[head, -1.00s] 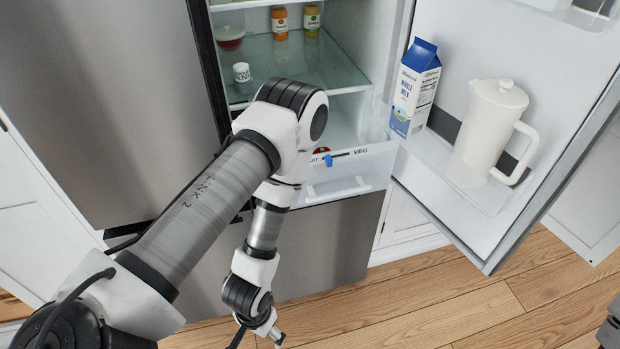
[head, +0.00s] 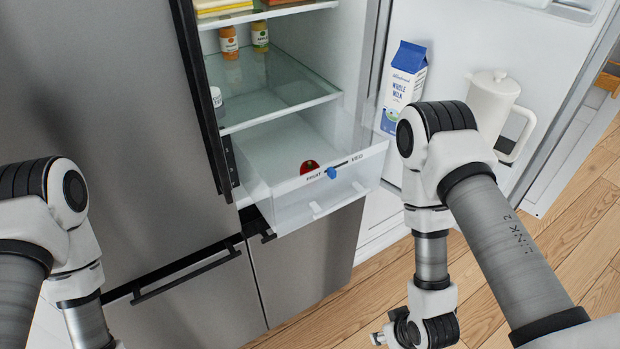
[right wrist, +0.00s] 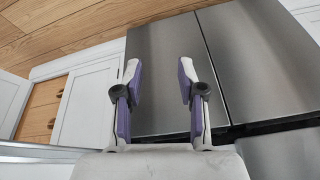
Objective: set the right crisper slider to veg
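The clear crisper drawer (head: 288,215) sticks out at the bottom of the open fridge section in the head view. Its front has a dark slot between the printed words FRUIT on the left and VEG on the right. The blue slider knob (head: 331,172) sits at the FRUIT end of the slot. My right gripper (head: 380,337) is low at the right, below and apart from the drawer. The right wrist view shows its two fingers (right wrist: 160,72) spread apart with nothing between them. My left arm enters at the left; its gripper is below the frame.
The open fridge door stands at the right with a milk carton (head: 403,86) and a white pitcher (head: 492,105). A round red item (head: 309,167) lies in the drawer. A closed steel door (head: 90,100) is at the left. Wood floor (head: 560,215) is clear at the right.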

